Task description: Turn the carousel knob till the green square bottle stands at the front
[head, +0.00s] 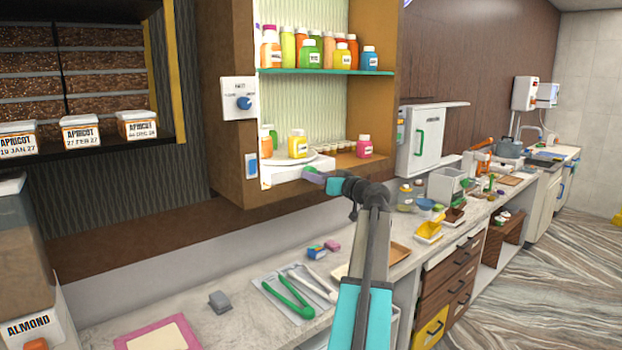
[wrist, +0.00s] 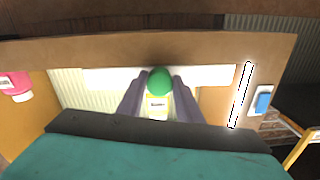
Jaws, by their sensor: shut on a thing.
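The carousel (head: 318,163) is a pale disc on a white base in the lower shelf of the wall cabinet. A yellow bottle (head: 298,146) stands near its front; part of it also shows in the wrist view (wrist: 158,115). A green bottle (head: 274,138) stands behind at the left, partly hidden; its shape is hard to tell. An orange bottle (head: 266,143) is beside it. My gripper (head: 312,178) is at the front of the base. In the wrist view its fingers are shut on a round green knob (wrist: 160,81). The arm's end hides the knob in the head view.
A pink bottle (head: 364,147) stands on the shelf right of the carousel. The upper shelf (head: 325,72) holds several bottles. A blue dial (head: 244,102) and a switch (head: 251,165) are on the cabinet's left side. Green tongs (head: 288,299) lie on the counter below.

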